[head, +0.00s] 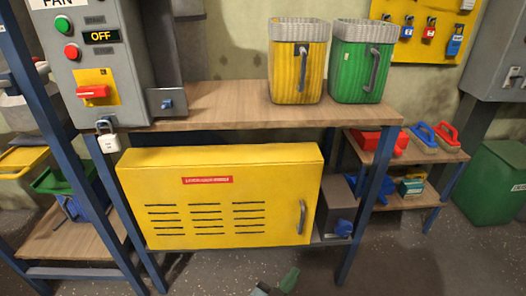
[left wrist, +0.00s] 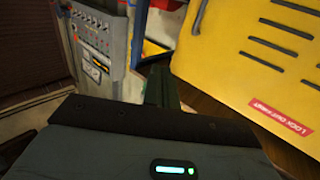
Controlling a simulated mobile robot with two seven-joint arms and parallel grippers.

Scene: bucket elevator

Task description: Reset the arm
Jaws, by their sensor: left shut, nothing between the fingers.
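My left gripper (head: 278,283) shows only in part at the bottom edge of the head view, in front of and below the yellow louvred cabinet (head: 220,195). Its fingers are together with nothing between them. In the left wrist view the shut fingers (left wrist: 160,88) point away from the dark gripper body, apart from the yellow cabinet (left wrist: 250,50) at the upper right. The cabinet has a red label, dark slots and a handle at its right side, and its door looks closed. My right gripper is in neither view.
The bench (head: 225,108) carries a grey control box (head: 95,60) reading OFF with a padlock (head: 107,136), plus yellow (head: 296,75) and green (head: 358,70) bins. A low shelf (head: 405,155) holds brushes at right. Floor (head: 400,260) is clear at lower right.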

